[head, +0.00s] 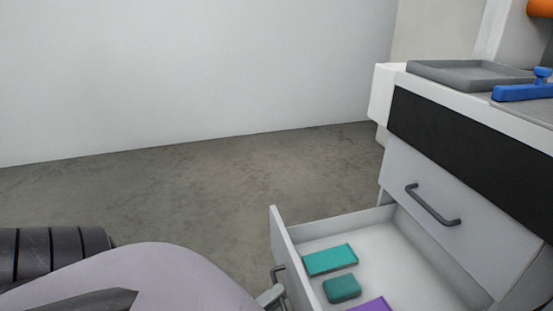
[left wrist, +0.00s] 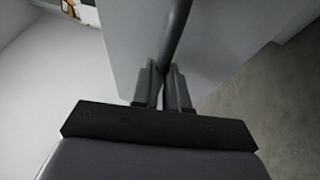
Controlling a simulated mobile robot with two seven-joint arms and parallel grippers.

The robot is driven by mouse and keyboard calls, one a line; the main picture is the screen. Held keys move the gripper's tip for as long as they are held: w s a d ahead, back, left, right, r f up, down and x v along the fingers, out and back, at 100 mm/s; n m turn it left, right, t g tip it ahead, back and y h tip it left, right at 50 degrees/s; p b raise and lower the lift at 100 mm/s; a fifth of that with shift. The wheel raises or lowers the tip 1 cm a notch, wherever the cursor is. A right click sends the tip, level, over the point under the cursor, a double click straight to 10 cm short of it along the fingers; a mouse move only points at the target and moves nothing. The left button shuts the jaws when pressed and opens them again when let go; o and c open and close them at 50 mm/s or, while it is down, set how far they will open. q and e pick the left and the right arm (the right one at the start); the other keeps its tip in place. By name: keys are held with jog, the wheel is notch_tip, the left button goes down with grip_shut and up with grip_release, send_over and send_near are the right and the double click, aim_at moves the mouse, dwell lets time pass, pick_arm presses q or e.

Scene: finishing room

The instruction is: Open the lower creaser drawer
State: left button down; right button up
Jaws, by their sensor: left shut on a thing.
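The lower creaser drawer (head: 283,235) is pulled well out from the white cabinet in the head view, its inside showing. Its grey bar handle (head: 277,274) is on the drawer front, and the handle also shows in the left wrist view (left wrist: 177,32). My left gripper (head: 272,296) is at this handle, mostly cut off by the bottom edge of the head view. In the left wrist view my left gripper (left wrist: 163,88) has its two fingers closed around the bar. My right gripper is not in view.
In the drawer lie a teal box (head: 330,260), a dark green block (head: 342,288) and a purple item (head: 372,305). The upper drawer (head: 455,205) is shut. A grey tray (head: 470,73) and a blue tool (head: 525,91) are on top. Open floor lies left of the drawer.

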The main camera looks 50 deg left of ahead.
pick_arm(q)
jog(key=c, duration=1.1)
grip_release()
jog(key=shift+c, duration=0.2)
jog(key=shift+s, duration=0.1)
jog(key=s+f, duration=0.1)
jog(key=s, duration=0.5)
jog(key=shift+s+p, duration=0.35)
jog(key=shift+s, duration=0.05)
jog(key=shift+f, duration=0.1)
